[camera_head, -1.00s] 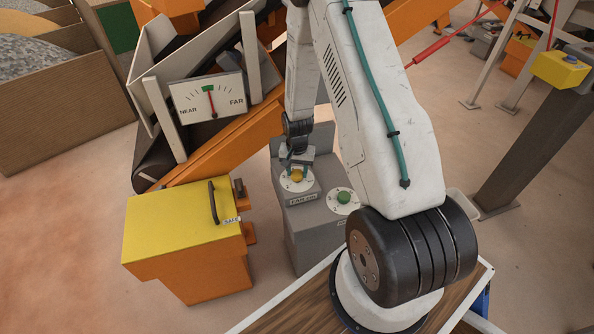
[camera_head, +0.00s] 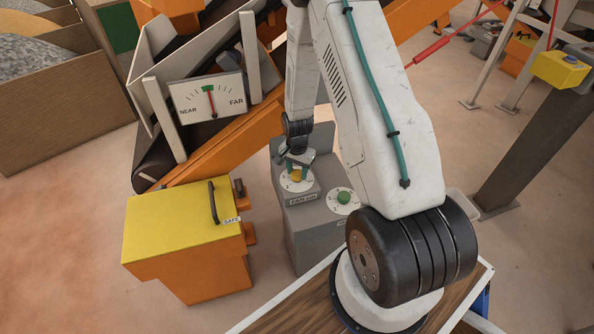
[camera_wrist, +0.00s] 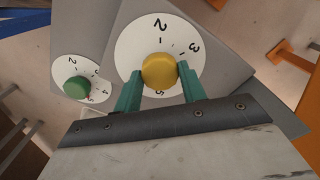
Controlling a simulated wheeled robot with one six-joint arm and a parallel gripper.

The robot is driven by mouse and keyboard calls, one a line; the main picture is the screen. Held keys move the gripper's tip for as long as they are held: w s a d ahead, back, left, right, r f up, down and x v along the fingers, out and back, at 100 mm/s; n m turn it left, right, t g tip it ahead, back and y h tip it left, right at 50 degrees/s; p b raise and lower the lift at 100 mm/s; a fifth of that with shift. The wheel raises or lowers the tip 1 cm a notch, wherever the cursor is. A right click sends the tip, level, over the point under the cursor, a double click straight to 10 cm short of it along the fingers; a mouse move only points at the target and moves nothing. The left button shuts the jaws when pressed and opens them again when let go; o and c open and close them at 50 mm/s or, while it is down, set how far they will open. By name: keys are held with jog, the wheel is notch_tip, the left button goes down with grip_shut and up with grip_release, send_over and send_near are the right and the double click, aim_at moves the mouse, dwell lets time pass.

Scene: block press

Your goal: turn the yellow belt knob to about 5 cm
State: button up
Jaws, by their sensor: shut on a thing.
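The yellow knob (camera_wrist: 160,71) sits on a white numbered dial (camera_wrist: 130,50) on the grey control box (camera_head: 312,232). In the wrist view my gripper (camera_wrist: 158,76) has its teal fingers on both sides of the knob, shut on it. The numbers 2, 3 and 5 show around the knob; the rest of the dial's near side is hidden by the gripper. In the head view the yellow knob (camera_head: 297,175) shows under my gripper (camera_head: 296,168).
A green knob (camera_head: 343,197) on its own dial sits beside it on the box. A NEAR–FAR gauge (camera_head: 208,98) has its red needle near the green mark. A yellow-lidded orange bin (camera_head: 185,235) stands to the left.

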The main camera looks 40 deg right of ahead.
aim_at(297, 173)
jog(key=o, duration=1)
jog(key=shift+a, duration=0.1)
jog(key=shift+c, duration=0.2)
jog(key=shift+r, duration=0.1)
notch_tip(297, 173, up, 8)
jog(key=shift+f, duration=0.15)
